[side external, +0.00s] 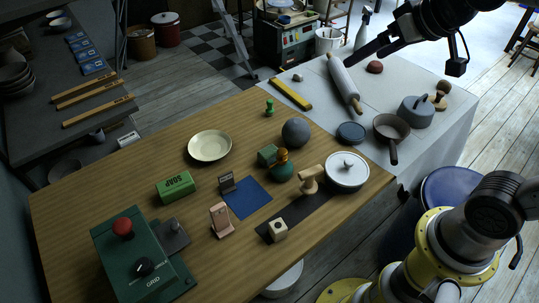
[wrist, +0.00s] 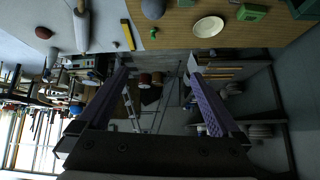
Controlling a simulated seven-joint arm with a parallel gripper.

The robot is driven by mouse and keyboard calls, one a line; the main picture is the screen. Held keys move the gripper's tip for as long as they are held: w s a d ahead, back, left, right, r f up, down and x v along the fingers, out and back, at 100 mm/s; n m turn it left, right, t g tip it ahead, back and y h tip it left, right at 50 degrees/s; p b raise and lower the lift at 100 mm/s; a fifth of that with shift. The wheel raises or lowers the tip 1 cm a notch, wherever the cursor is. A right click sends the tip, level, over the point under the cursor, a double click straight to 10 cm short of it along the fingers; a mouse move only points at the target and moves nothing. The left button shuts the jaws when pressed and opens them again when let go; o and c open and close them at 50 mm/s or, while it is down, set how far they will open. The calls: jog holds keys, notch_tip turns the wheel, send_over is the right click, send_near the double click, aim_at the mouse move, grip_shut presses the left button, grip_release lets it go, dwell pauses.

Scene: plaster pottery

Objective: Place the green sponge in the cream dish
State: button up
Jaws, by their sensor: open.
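The cream dish (side external: 210,147) is a shallow round bowl on the wooden table, left of the middle in the side external view; it also shows in the wrist view (wrist: 208,26). It looks empty. A dark green block (side external: 267,154), which may be the green sponge, stands right of the dish, beside a round green pot with an orange top (side external: 282,167). My gripper (side external: 368,50) is open, high at the upper right, far from the dish and both green things. Its parted fingers show in the wrist view (wrist: 158,78).
A grey ball (side external: 295,132), a lidded white pot (side external: 347,170) and a wooden tool (side external: 312,178) crowd the table's right side. A green control box (side external: 140,260) stands at the front left. A rolling pin (side external: 343,82) lies on the pale table beneath my gripper.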

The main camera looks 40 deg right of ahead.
jog(key=w+a+f, duration=0.3)
jog(key=w+f, duration=0.2)
jog(key=w, duration=0.6)
jog(key=n+g, duration=0.1)
jog(key=g, duration=0.1)
send_over(268, 151)
jog(key=s+d, duration=0.2)
jog(key=s, duration=0.1)
notch_tip(268, 151, down, 14)
jog(key=shift+n+g, duration=0.4)
jog(key=shift+g, duration=0.5)
jog(key=f, duration=0.4)
jog(key=a+f, duration=0.1)
jog(key=f, duration=0.4)
jog(key=w+f, duration=0.1)
jog(key=f, duration=0.4)
jog(key=shift+w+a, duration=0.1)
jog(key=shift+a, duration=0.3)
jog(key=shift+x, duration=3.05)
jog(key=shift+a, duration=0.1)
jog(key=shift+r, duration=0.1)
jog(key=c, duration=1.3)
